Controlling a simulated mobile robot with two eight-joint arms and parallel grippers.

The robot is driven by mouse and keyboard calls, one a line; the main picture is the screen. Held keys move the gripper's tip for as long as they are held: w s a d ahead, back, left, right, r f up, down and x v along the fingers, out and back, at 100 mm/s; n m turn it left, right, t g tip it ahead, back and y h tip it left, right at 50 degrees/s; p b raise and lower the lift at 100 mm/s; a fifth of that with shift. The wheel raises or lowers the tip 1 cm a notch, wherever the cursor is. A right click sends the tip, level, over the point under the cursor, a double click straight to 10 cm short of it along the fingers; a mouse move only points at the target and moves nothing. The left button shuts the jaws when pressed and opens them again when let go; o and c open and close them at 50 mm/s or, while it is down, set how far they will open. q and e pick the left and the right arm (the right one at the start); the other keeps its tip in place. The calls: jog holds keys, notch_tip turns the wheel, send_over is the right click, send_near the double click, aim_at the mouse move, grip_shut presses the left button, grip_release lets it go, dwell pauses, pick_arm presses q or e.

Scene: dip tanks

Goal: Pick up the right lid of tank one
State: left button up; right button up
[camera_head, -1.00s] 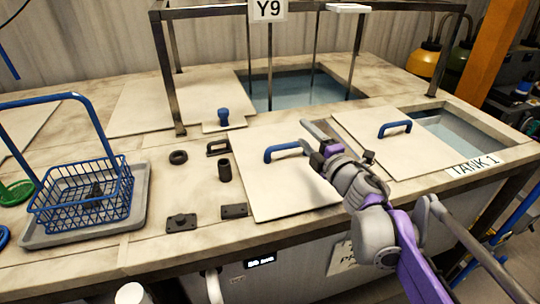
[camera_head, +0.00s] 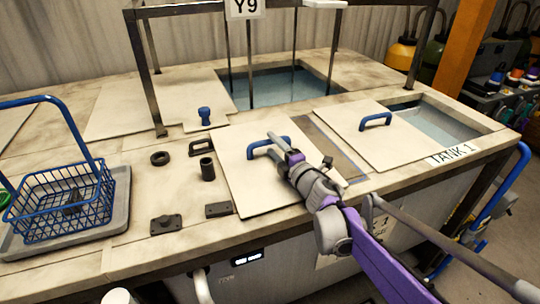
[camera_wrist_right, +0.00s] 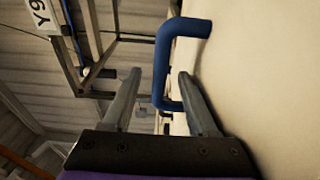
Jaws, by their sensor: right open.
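Tank one, marked by the TANK 1 label (camera_head: 455,152), has two pale flat lids with blue handles. The right-hand lid in the picture (camera_head: 350,140) carries its handle (camera_head: 375,121) and lies left of an open patch of water. The left-hand lid (camera_head: 255,187) lies flat, and its handle (camera_head: 262,145) is by my right gripper (camera_head: 283,143). In the right wrist view the open fingers (camera_wrist_right: 165,95) point at this blue handle (camera_wrist_right: 166,65), which shows between them; I cannot tell whether they touch it. My left gripper is not in view.
A blue wire basket (camera_head: 65,204) stands in a grey tray (camera_head: 120,215) at left. Small dark parts, including a black cylinder (camera_head: 207,169), lie left of the left-hand lid. A metal frame (camera_head: 147,75) with a Y9 sign stands behind.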

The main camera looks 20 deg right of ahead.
jog(key=w, duration=0.2)
jog(key=shift+w+a, duration=0.1)
jog(key=shift+w, duration=0.2)
jog(key=shift+s, duration=0.15)
jog(key=shift+c, duration=1.1)
grip_shut()
